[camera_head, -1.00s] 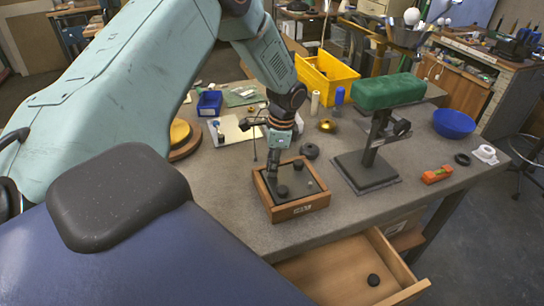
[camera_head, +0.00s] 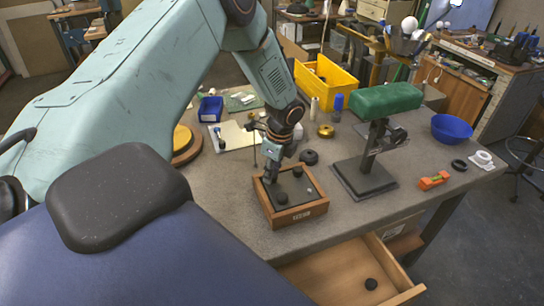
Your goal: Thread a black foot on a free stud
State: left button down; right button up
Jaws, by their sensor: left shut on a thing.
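A wooden box (camera_head: 300,216) with a dark plate (camera_head: 294,187) inside stands near the table's front edge. One black foot (camera_head: 298,172) sits at the back of the plate and another black foot (camera_head: 282,199) at its front left. A small pale stud (camera_head: 309,190) shows bare at the right. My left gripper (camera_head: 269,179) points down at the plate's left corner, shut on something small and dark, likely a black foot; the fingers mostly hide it. A loose black foot (camera_head: 371,284) lies in the open drawer. My right gripper is not in view.
A stand with a green cushion (camera_head: 385,99) rises right of the box. The open drawer (camera_head: 335,275) juts out below the front edge. The table right of the box is fairly clear.

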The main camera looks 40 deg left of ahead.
pick_arm(q)
jog(key=m, duration=0.1)
jog(key=m+p, duration=0.1)
jog(key=shift+s+d+f+m, duration=0.1)
jog(key=shift+s+f+m, duration=0.05)
jog(key=shift+s+m, duration=0.25)
jog(key=shift+w+m+t+p, duration=0.1)
jog(key=shift+m+t+p, duration=0.3)
jog(key=shift+m, duration=0.8)
jog(key=shift+f+m, duration=0.15)
jog(key=shift+m, duration=0.65)
jog(key=shift+m, duration=0.5)
jog(key=shift+m+t+p, duration=0.3)
jog(key=shift+m, duration=0.9)
jog(key=m, duration=0.3)
jog(key=shift+h+b, duration=0.3)
jog(key=shift+m, duration=0.3)
